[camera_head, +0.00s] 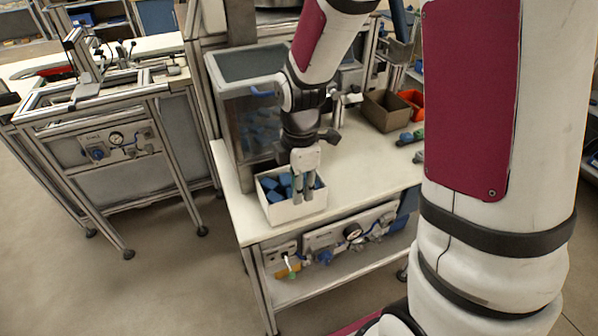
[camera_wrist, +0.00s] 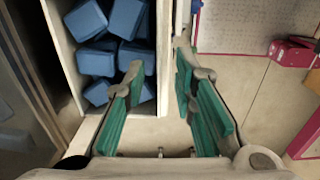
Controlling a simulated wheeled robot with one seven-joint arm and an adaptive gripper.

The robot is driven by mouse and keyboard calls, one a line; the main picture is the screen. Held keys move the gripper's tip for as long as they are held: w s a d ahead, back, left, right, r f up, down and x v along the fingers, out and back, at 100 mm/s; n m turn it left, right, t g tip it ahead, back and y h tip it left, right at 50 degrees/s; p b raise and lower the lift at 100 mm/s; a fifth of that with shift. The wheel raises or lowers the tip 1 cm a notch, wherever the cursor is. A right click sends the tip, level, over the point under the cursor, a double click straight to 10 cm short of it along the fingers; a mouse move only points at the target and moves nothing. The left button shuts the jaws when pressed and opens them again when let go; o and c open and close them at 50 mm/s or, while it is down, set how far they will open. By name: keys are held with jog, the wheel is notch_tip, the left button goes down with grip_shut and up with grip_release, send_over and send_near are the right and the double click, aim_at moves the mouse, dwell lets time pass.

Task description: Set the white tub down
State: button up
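The white tub (camera_head: 297,212) holds several blue blocks (camera_head: 275,187) and appears to rest upright on the light tabletop, close to its front edge. In the wrist view, the tub's long wall (camera_wrist: 164,60) runs up between the two green-padded fingers. My gripper (camera_head: 304,190) points down at the tub's near side. It also shows in the wrist view (camera_wrist: 160,85), with one finger over the inside of the tub and the other outside the wall. The fingers look spread, with gaps beside the wall. Contact at the fingertips cannot be made out.
The tabletop (camera_head: 375,165) is clear to the right of the tub. A clear-sided bin (camera_head: 250,110) stands right behind it. A brown box (camera_head: 386,110) and an orange bin (camera_head: 412,102) stand at the back right. Beyond the table's front edge is open floor (camera_head: 180,270).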

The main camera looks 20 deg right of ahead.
jog(key=s+r+m+t, duration=0.1)
jog(key=s+r+m, duration=0.25)
jog(key=r, duration=0.45)
jog(key=s+r+m+t, duration=0.25)
jog(key=r+m, duration=0.25)
jog(key=r, duration=0.4)
jog(key=s+r+m+t, duration=0.2)
jog(key=s+r+m, duration=0.3)
jog(key=s+m, duration=0.4)
jog(key=shift+s+r, duration=0.35)
jog(key=shift+s, duration=0.1)
jog(key=shift+m, duration=0.25)
